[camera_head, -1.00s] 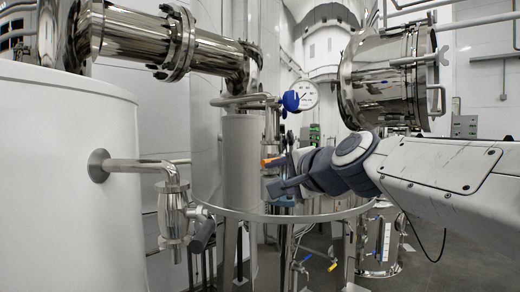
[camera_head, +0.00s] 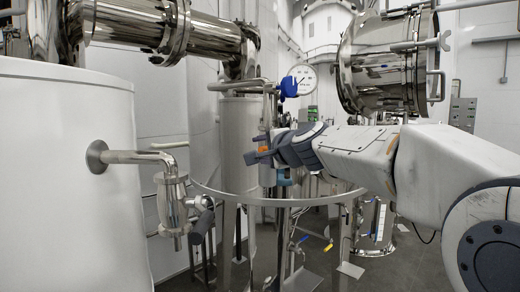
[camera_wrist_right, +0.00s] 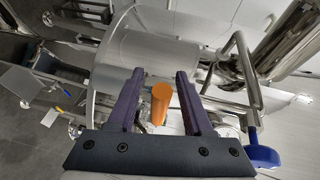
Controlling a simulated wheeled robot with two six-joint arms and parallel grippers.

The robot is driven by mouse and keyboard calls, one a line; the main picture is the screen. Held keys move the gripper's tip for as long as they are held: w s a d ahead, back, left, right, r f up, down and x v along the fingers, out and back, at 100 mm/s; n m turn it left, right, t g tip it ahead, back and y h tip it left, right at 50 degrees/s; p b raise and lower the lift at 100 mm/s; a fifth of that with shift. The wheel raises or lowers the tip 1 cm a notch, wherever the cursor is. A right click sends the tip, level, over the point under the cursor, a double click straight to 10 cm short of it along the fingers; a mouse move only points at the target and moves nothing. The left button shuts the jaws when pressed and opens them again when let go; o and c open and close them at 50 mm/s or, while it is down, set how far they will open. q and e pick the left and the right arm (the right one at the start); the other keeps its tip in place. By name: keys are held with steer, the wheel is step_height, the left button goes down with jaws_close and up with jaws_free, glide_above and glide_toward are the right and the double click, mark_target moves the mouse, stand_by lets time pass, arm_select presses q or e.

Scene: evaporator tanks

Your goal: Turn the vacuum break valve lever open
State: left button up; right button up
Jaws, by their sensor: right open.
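An orange lever grip (camera_wrist_right: 160,103), which looks like the vacuum break valve lever, shows in the right wrist view between the two fingers of my right gripper (camera_wrist_right: 155,92). There is a visible gap on both sides of it, and I cannot tell whether either finger touches it. In the head view only a small orange part (camera_head: 264,150) shows beside my right gripper (camera_head: 255,156); the fingers hide the rest. My right gripper is open and points left, near the upright pipework. The valve body behind the orange grip is mostly hidden. My left gripper is not in view.
A round gauge (camera_head: 303,79) and a blue handle (camera_head: 289,87) stand just above my right gripper. A white tank (camera_head: 65,180) with an outlet valve (camera_head: 173,203) stands at the left. A metal ring rail (camera_head: 290,201) runs below the gripper. A steel vessel (camera_head: 385,68) is above my arm.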

jaws_close()
stand_by(1.4)
